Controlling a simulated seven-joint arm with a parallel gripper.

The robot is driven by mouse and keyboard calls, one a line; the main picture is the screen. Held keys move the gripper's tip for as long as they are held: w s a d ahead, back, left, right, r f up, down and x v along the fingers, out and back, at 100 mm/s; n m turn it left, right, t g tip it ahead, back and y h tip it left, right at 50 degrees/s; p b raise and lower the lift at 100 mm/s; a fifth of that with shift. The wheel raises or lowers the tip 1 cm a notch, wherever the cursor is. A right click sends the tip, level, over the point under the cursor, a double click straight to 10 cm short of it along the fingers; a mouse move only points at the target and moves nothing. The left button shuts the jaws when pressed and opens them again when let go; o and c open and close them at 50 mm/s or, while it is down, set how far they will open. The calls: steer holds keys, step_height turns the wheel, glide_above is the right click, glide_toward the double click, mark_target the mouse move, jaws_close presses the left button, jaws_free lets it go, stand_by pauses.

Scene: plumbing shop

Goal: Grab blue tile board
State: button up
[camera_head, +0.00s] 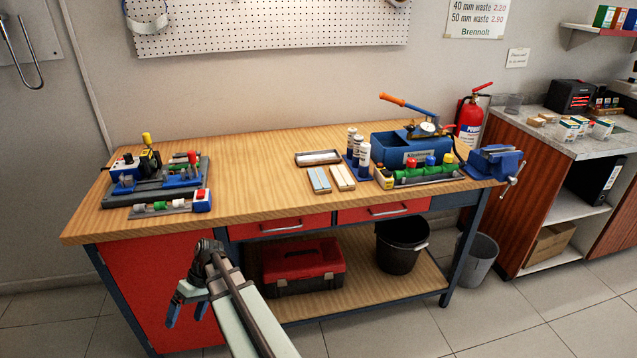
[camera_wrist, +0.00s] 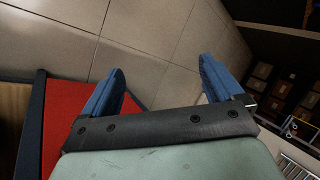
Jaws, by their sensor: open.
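A light blue striped board (camera_head: 319,180), which looks like the blue tile board, lies flat on the workbench top (camera_head: 262,197), right of its middle near the front edge. A similar cream board (camera_head: 342,178) lies close to its right side. My gripper (camera_head: 186,310) is open, with nothing visible between its blue fingers. It is in front of the bench and below the bench top, well left of the blue board. In the wrist view, the open fingers (camera_wrist: 162,66) point over floor tiles, and the blue board is not in that view.
A shallow tray (camera_head: 318,158) lies behind the boards. White bottles (camera_head: 363,158), a blue tank (camera_head: 405,150) and a green-fitted pipe assembly (camera_head: 425,173) stand to their right. Tools and fittings (camera_head: 165,180) crowd the left end. The bench top between is clear. Red drawers (camera_head: 281,224) line the front.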

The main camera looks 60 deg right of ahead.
steer(key=w+d+r+n+t, duration=0.1)
steer(key=d+r+t, duration=0.1)
steer(key=d+r, duration=0.65)
steer(key=d+r+t, duration=0.1)
steer(key=d+r, duration=0.4)
steer(key=r, duration=0.7)
steer(key=w+d+r+n+t, duration=0.1)
steer(key=d+r+t, duration=0.1)
steer(key=d+r, duration=0.7)
steer(key=m+g+h, duration=0.6)
steer(key=m+h, duration=0.1)
steer(key=m, duration=0.3)
glide_above(318, 179)
steer(key=d, duration=0.1)
step_height(318, 179, down, 5)
steer(key=shift+r, duration=0.15)
steer(key=shift+w+f, duration=0.2)
steer(key=shift+f, duration=2.65)
steer(key=c, duration=1.3)
steer(key=shift+r, duration=0.15)
